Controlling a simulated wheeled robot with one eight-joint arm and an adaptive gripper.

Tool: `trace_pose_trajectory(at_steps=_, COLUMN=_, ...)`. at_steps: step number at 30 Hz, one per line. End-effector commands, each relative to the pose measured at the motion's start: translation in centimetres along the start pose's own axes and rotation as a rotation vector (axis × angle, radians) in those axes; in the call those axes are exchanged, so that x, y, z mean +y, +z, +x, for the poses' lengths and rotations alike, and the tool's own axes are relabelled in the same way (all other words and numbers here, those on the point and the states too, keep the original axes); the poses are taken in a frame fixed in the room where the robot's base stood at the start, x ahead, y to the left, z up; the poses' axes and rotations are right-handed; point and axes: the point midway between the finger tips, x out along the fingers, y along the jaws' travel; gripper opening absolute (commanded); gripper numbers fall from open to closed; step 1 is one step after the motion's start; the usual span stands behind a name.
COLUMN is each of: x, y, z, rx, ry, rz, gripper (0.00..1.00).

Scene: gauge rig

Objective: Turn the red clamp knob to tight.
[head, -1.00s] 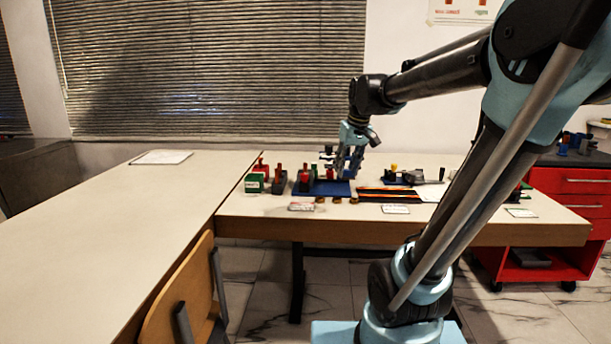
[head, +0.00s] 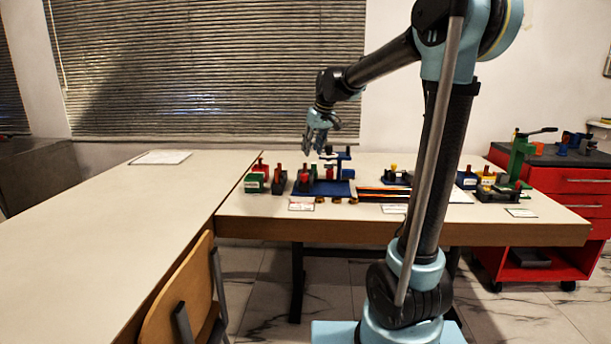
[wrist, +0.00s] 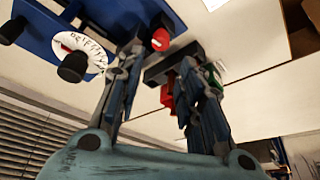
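The red clamp knob (wrist: 160,40) shows in the wrist view as a small red cap at the edge of a blue plate, beyond my fingertips and roughly between them. The blue gauge rig (wrist: 115,12) carries a white dial (wrist: 82,52) with dark marks, partly covered by a dark round part. In the head view the rig's blue base (head: 335,187) lies on the table; I cannot surely pick out the knob there. My gripper (head: 314,150) hangs above the left side of the rig, fingers pointing down. In the wrist view its fingers (wrist: 158,62) are apart with nothing held.
A dark block with a red part (wrist: 168,92) is close to the right finger in the wrist view. Green and dark blocks with pegs (head: 254,183) stand left of the rig. A green stand (head: 519,160) is at the right. The left table (head: 120,230) is mostly clear.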

Motion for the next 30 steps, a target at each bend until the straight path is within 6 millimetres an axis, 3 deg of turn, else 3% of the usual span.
trace_pose_trajectory(at_steps=18, x=0.0, y=0.0, z=10.5, rx=0.0, ry=0.0, rz=0.0, gripper=0.34)
trace_pose_trajectory(at_steps=24, x=0.0, y=0.0, z=12.2, rx=0.0, ry=0.0, rz=0.0, gripper=0.34)
trace_pose_trajectory(at_steps=30, x=-0.1, y=0.1, z=12.6, rx=0.0, ry=0.0, rz=0.0, gripper=0.34)
